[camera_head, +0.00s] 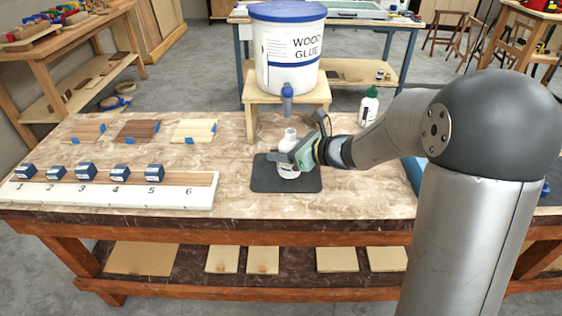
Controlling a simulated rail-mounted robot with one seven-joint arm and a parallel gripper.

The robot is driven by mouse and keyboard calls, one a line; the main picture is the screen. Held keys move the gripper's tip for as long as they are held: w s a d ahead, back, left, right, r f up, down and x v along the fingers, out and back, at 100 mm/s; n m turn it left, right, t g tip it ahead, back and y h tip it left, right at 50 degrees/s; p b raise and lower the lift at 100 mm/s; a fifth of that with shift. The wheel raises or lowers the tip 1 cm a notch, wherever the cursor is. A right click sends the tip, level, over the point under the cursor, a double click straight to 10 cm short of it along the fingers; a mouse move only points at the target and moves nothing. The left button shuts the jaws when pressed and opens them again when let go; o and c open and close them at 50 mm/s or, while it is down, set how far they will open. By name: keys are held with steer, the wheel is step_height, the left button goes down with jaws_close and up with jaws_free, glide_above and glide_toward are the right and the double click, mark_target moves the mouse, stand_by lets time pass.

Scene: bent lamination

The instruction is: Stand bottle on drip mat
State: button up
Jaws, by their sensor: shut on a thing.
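A small white bottle (290,136) is upright over the dark drip mat (263,183) on the workbench. My gripper (285,160) reaches in from the right and is shut on the bottle, covering part of its middle. The bottle's lower part shows below the fingers, over the mat. I cannot tell whether its base touches the mat. The mat lies flat in front of a wooden stand.
A large wood glue bucket (288,50) with a blue spigot (287,92) sits on the wooden stand (251,95) behind the bottle. A green-capped bottle (369,106) stands to the right. A numbered white board (100,192) with several blue blocks is at left.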

steer(key=f, duration=0.2)
steer(key=a+f, duration=0.1)
steer(key=shift+w+f, duration=0.4)
steer(key=shift+f, duration=0.25)
steer(key=shift+d+b, duration=0.1)
steer(key=shift+b, duration=0.2)
steer(key=shift+f, duration=0.15)
steer(key=o, duration=1.2)
